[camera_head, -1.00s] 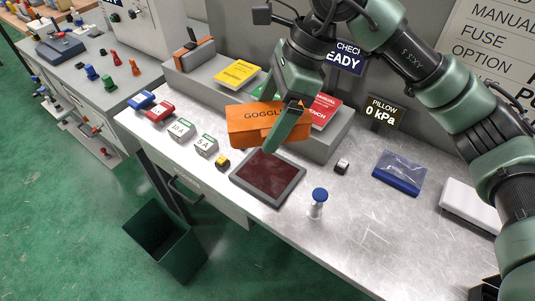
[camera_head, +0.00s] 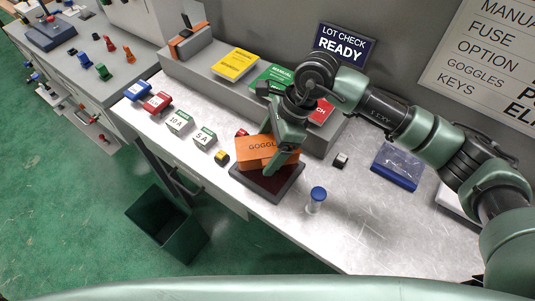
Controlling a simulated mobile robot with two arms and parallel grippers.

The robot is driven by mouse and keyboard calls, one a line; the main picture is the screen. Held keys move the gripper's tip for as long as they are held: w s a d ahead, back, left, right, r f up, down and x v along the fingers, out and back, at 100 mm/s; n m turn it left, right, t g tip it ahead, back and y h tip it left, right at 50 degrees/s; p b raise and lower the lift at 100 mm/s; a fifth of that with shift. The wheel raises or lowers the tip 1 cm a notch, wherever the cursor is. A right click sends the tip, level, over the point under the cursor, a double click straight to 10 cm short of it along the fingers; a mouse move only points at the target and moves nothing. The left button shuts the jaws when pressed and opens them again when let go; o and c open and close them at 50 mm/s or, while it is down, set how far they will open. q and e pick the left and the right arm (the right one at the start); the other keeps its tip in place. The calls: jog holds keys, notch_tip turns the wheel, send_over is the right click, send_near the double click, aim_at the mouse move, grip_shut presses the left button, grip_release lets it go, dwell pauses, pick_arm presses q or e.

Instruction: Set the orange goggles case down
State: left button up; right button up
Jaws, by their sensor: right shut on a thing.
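The orange goggles case (camera_head: 257,146), marked "GOGGL…", is at the dark red-brown pad with a black rim (camera_head: 289,188) on the metal bench. The case covers the back part of the pad; I cannot tell whether it touches the pad. My right gripper (camera_head: 275,160) comes down from above and is shut on the case, with one finger across its front. My left gripper is not seen.
A blue-capped bottle (camera_head: 315,201) stands just right of the pad. A small yellow-and-black block (camera_head: 221,158) and fuse boxes (camera_head: 204,138) lie to the left. Coloured manuals (camera_head: 234,64) lie on the raised shelf behind. Bare bench (camera_head: 365,230) lies to the right.

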jog(key=shift+f, duration=0.2)
jog(key=shift+s+f, duration=0.15)
jog(key=shift+f, duration=0.15)
notch_tip(320, 180, down, 3)
jog(key=shift+f+p, duration=0.2)
jog(key=shift+p, duration=0.45)
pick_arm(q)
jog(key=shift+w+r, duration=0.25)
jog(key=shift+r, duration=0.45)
pick_arm(e)
jog(key=shift+f, duration=0.1)
jog(key=shift+f+b, duration=0.25)
jog(key=shift+b, duration=0.15)
jog(key=o, duration=1.5)
jog(key=shift+r, duration=0.1)
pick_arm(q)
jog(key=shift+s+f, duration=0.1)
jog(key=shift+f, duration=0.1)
pick_arm(e)
jog(key=shift+o, duration=0.2)
